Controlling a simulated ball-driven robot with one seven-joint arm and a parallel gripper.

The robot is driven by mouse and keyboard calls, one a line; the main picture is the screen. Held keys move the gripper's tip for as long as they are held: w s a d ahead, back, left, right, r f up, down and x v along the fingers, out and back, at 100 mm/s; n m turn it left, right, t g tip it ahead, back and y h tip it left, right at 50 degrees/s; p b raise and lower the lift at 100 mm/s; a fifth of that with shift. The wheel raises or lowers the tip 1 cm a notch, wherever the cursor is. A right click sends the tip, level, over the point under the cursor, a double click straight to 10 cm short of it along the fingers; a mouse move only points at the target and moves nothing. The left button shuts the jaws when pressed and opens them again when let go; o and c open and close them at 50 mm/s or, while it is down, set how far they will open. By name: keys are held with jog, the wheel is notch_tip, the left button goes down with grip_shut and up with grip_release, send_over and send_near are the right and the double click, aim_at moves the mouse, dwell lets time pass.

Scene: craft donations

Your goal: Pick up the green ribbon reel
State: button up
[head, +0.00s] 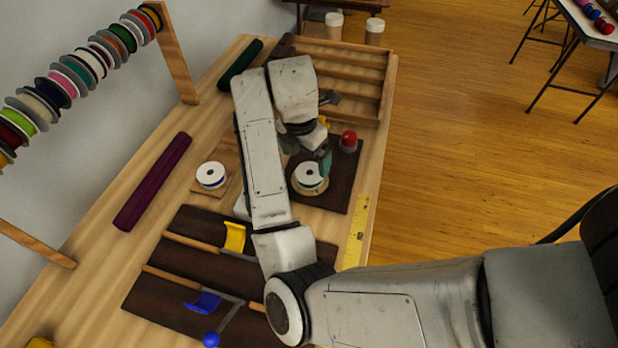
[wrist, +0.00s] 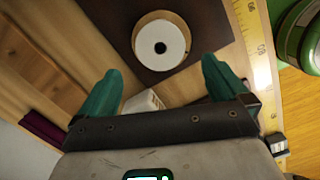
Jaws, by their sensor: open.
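A white-flanged reel (head: 308,174) lies flat on a round wooden base on a dark brown mat. A thin dark band, perhaps green, shows under its top flange; the colour is hard to tell. In the wrist view its white top (wrist: 160,46) with a dark centre hole lies ahead of the fingertips, roughly between them. My gripper (wrist: 161,72) has its two teal fingers spread wide with nothing between them. In the head view my gripper (head: 325,160) is close beside and above the reel, partly hidden by my arm.
Another white reel with a dark blue band (head: 211,175) stands on a wooden board to the left. A red-capped item (head: 348,141) stands behind the reel at the mat's far right. A yellow ruler (head: 356,232) lies along the right edge. A rack of coloured reels (head: 75,72) is at left.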

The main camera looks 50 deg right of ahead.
aim_at(310, 174)
jog(key=shift+d+f+b, duration=0.25)
jog(key=shift+f+b, duration=0.3)
jog(key=shift+f, duration=0.65)
jog(key=shift+d+f, duration=0.2)
jog(key=shift+f, duration=0.8)
jog(key=shift+d+f, duration=0.15)
jog(key=shift+f, duration=0.8)
jog(key=shift+c, duration=0.3)
jog(key=c, duration=1.1)
jog(key=shift+o, duration=0.2)
jog(key=shift+r, duration=0.1)
